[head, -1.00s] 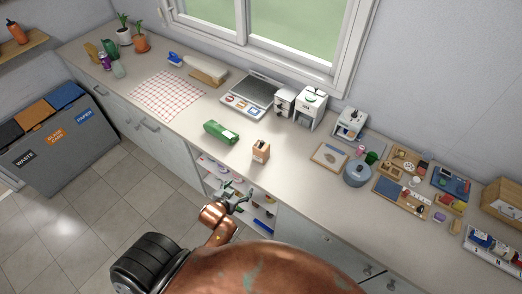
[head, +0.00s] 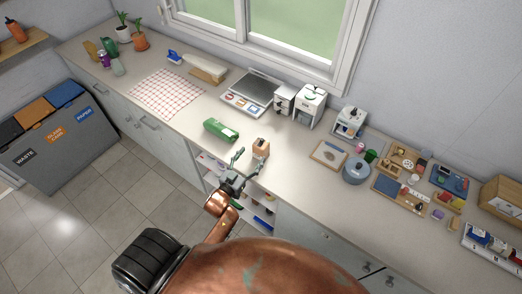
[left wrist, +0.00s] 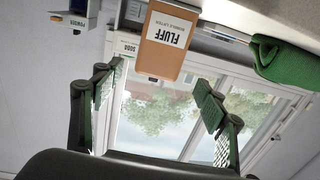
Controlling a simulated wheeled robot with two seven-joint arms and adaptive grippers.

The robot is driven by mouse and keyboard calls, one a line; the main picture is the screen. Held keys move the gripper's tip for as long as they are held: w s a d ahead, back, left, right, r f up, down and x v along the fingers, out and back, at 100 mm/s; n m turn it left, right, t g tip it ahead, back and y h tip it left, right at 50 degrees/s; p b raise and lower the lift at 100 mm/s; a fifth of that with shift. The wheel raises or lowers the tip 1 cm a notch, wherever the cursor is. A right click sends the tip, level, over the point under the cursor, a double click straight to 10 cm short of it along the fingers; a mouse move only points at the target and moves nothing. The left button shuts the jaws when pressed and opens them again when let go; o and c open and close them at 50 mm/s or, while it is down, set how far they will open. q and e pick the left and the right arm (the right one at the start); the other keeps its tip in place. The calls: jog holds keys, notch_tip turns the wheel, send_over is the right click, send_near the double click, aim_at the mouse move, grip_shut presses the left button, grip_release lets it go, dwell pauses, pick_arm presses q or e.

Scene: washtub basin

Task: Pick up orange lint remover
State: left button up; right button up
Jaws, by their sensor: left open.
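The orange lint remover (head: 261,149) is an orange-brown box standing on the counter near its front edge. In the left wrist view it is the upside-down box with a white "FLUFF" label (left wrist: 166,40), ahead of and between the fingers. My left gripper (head: 248,163) is open and empty at the counter's front edge, just in front of the box. Its two green-padded fingers (left wrist: 155,88) show spread apart in the left wrist view, with no contact visible. My right gripper is not in view.
A green package (head: 221,130) lies left of the box; it also shows in the left wrist view (left wrist: 285,62). White appliances (head: 310,105) stand behind. A blue-grey pot (head: 357,172) and trays (head: 400,196) are to the right. Open shelves (head: 258,213) are below the counter.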

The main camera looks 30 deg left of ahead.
aim_at(261, 143)
pick_arm(q)
jog(key=w, duration=0.2)
jog(key=w+p, duration=0.1)
jog(key=w, duration=0.4)
jog(key=shift+d+r, duration=0.15)
jog(key=shift+r, duration=0.1)
jog(key=shift+w+f, duration=0.1)
jog(key=shift+w, duration=0.3)
jog(key=shift+s, duration=0.1)
jog(key=c, duration=1.2)
jog(key=shift+c, duration=0.2)
